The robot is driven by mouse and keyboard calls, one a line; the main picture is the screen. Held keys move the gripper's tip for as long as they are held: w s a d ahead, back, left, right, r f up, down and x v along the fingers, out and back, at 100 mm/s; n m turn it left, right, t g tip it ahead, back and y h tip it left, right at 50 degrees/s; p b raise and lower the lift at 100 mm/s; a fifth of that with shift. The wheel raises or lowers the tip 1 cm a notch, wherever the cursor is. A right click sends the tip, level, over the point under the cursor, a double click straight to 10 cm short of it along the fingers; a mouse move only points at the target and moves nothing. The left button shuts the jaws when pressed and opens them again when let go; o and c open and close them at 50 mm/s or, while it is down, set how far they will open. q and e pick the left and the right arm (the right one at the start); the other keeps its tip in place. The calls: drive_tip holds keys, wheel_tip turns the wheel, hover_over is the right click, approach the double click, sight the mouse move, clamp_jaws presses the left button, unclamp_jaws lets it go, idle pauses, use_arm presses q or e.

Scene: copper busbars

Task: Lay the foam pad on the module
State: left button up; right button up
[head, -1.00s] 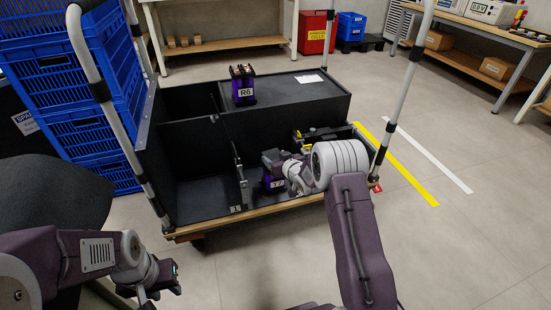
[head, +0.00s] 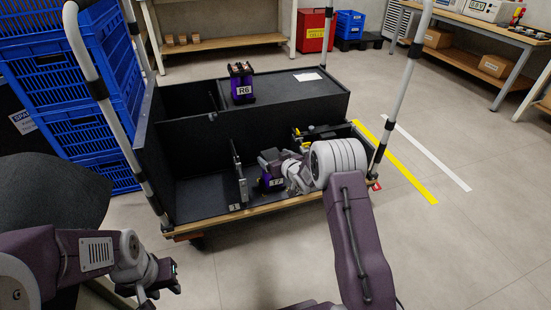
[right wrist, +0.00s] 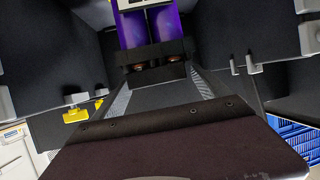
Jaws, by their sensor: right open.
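A purple module marked R6 (head: 242,83) stands upright on the black box top of the cart. A second purple module (head: 272,182) sits in the front compartment, partly hidden by my right gripper (head: 266,162). In the right wrist view a purple module (right wrist: 150,28) with a black base stands ahead of my open right gripper (right wrist: 158,98), whose grey fingers are spread. I cannot make out the foam pad in either view. My left gripper (head: 160,280) hangs outside the cart at the lower left; its jaws are unclear.
The cart has black compartments, a wooden front edge (head: 260,206) and upright grey posts. A thin divider (head: 240,175) stands left of my right gripper. Blue crates (head: 75,90) are stacked at the left. A white sheet (head: 307,77) lies on the box top. The floor at right is clear.

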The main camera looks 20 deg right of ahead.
drive_tip(key=p+v, duration=0.3)
drive_tip(key=v, duration=0.6)
